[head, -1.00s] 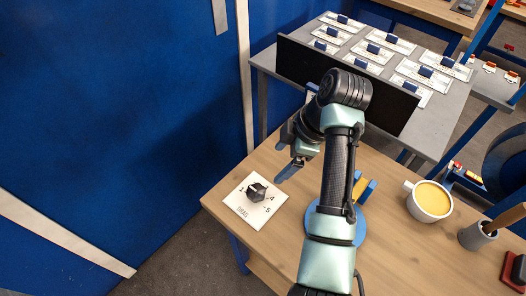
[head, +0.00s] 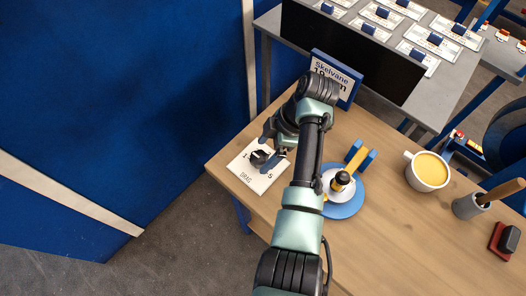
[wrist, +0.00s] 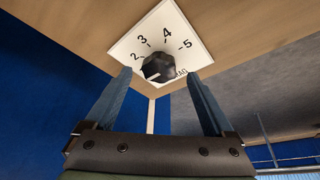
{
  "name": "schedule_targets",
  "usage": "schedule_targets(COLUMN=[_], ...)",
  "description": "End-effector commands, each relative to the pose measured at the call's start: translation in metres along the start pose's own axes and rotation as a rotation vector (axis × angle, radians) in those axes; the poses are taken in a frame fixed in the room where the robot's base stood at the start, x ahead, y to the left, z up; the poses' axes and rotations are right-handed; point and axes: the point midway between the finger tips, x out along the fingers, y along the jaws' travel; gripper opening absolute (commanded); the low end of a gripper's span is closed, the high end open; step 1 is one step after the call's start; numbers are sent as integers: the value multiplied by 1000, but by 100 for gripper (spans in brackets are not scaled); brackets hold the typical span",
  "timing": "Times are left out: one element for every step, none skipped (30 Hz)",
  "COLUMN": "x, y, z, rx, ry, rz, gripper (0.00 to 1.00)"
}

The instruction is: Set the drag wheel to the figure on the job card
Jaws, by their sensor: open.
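The drag wheel is a black faceted knob (head: 259,158) on a white plate (head: 246,175) marked DRAG, at the table's left corner. In the wrist view the knob (wrist: 158,68) lies between and beyond my fingertips, with 2, 3, 4 and 5 readable around it. A pale line on the knob points to the lower left, away from those figures; 1 is hidden there.
A blue round base (head: 345,208) with a yellow-handled part stands right of my arm. A yellow-filled mug (head: 427,171), a grey cup (head: 469,206) and a red-and-black block (head: 505,240) stand farther right. A dark panel (head: 350,50) stands behind the card.

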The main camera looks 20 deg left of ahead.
Motion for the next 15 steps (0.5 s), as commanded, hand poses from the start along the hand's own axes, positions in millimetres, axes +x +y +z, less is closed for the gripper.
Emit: schedule_targets(x=[6, 9, 12, 14, 15, 17, 18, 18, 18, 18, 18, 18, 18, 18, 18], y=[0, 0, 0, 0, 0, 0, 0, 0, 0, 0, 0, 0, 0, 0, 0], z=[0, 0, 0, 0, 0, 0, 0, 0, 0, 0, 0, 0, 0, 0, 0], rx=[0, 0, 0, 0, 0, 0, 0, 0, 0, 0, 0, 0, 0, 0, 0], ry=[0, 0, 0, -1, -1, -1, -1, -1, -1, -1, -1, -1, -1, -1, -1], rz=[-1, -1, -1, -1, 0, 0, 0, 0, 0, 1, 1, 1, 1, 1, 1], gripper=[88, 88, 88, 88, 88, 88, 88, 88, 88, 88, 88, 88, 88, 88, 84])
